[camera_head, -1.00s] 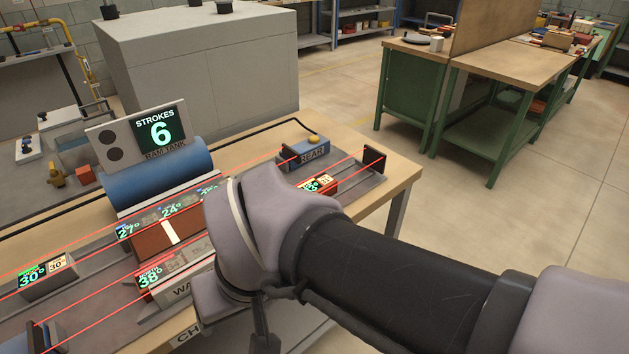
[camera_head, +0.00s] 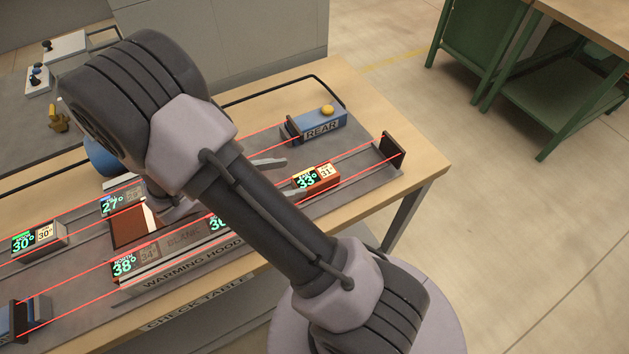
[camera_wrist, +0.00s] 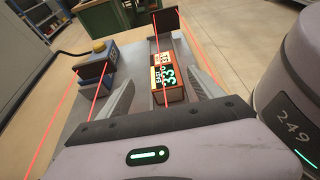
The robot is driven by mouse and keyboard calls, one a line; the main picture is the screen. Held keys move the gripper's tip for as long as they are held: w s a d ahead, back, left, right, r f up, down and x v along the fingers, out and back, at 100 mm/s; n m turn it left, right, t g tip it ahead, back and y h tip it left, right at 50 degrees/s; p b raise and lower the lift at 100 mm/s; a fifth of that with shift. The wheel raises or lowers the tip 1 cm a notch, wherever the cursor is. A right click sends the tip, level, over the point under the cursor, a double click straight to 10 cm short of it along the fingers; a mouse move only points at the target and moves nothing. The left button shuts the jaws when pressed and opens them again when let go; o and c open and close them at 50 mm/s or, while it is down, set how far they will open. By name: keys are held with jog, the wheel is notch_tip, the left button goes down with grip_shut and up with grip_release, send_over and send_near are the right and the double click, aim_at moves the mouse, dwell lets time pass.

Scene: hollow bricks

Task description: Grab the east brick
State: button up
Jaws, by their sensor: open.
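The east brick (camera_head: 317,184) is the small orange-brown brick at the right end of the rail, with a display on top reading 33 and 31. In the wrist view the same brick (camera_wrist: 167,95) lies ahead, with its display facing up. My gripper (camera_wrist: 160,66) is open, with one finger to either side of the brick in that view. I see no contact with the brick, and the height of the fingers over it is hard to tell.
A blue box marked REAR (camera_head: 319,126) with a yellow button stands behind the brick. A dark end plate (camera_head: 393,150) stands to its right. Red beams run along the table (camera_head: 420,172). Another brick (camera_head: 40,240) reading 30 sits at the left, near the warming hood (camera_head: 185,268).

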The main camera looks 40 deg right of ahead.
aim_at(316, 175)
jog(key=x, duration=0.2)
jog(key=shift+s+d+f+b, duration=0.1)
jog(key=shift+d+f+b, duration=0.1)
jog(key=shift+b, duration=0.1)
jog(key=b+x, duration=0.1)
jog(key=x, duration=0.2)
jog(key=b+x, duration=0.1)
jog(key=shift+s+d+f+b, duration=0.2)
jog(key=shift+s+b, duration=0.1)
jog(key=shift+s, duration=0.1)
jog(key=shift+d, duration=0.3)
jog(key=shift+r, duration=0.1)
grip_shut()
